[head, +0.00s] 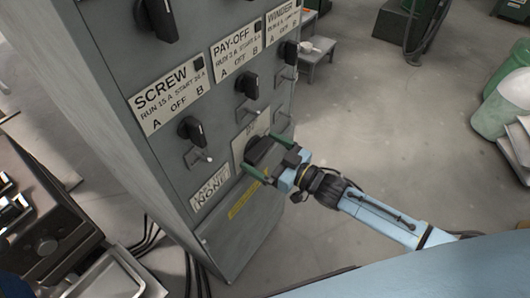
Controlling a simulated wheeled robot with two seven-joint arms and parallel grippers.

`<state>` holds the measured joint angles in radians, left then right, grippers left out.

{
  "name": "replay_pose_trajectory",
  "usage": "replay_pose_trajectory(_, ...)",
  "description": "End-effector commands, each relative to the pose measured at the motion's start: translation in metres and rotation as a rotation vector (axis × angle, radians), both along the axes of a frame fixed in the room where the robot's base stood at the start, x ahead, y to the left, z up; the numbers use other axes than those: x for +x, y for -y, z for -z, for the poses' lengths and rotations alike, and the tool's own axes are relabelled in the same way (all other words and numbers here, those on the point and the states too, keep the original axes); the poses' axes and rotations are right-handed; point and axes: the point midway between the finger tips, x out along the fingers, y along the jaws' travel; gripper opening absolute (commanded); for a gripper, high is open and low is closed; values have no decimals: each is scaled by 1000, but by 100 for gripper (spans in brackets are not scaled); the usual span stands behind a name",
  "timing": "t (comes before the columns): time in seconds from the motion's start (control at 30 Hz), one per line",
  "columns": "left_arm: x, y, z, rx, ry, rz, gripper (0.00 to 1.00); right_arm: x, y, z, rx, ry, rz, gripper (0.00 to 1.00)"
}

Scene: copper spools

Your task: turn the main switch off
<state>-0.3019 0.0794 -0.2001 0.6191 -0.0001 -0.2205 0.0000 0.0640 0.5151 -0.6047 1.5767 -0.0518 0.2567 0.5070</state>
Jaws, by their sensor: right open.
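A grey upright cabinet (225,240) carries rows of black rotary knobs and small toggles. My right gripper (262,152) reaches in from the right, low on the cabinet front, with its green fingers apart. It is at a partly covered pale plate (238,148). The black shape between the fingers may be a knob or part of the gripper; I cannot tell which. The main switch cannot be clearly picked out, and contact cannot be told. My left gripper is not in view.
Labelled knobs for SCREW (191,130) and PAY-OFF (248,85) sit above the gripper, with toggles below them. A white label (210,190) and a yellow strip (245,199) are lower down. A dark machine (50,235) stands at left.

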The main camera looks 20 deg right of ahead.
Motion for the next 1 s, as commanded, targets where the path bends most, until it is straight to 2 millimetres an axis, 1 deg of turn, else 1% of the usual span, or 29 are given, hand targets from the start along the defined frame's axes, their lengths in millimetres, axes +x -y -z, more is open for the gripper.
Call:
replay_pose_trajectory(0.17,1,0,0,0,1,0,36,0,0,0,0,0,0,100)
replay_pose_trajectory(0.47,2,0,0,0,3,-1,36,0,0,0,0,0,0,62)
replay_pose_trajectory(0.5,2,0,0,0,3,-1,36,0,0,0,0,0,0,61)
replay_pose_trajectory(0.77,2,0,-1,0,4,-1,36,-1,0,0,-29,23,0,61)
replay_pose_trajectory(1.0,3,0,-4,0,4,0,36,-1,0,0,-134,103,-1,61)
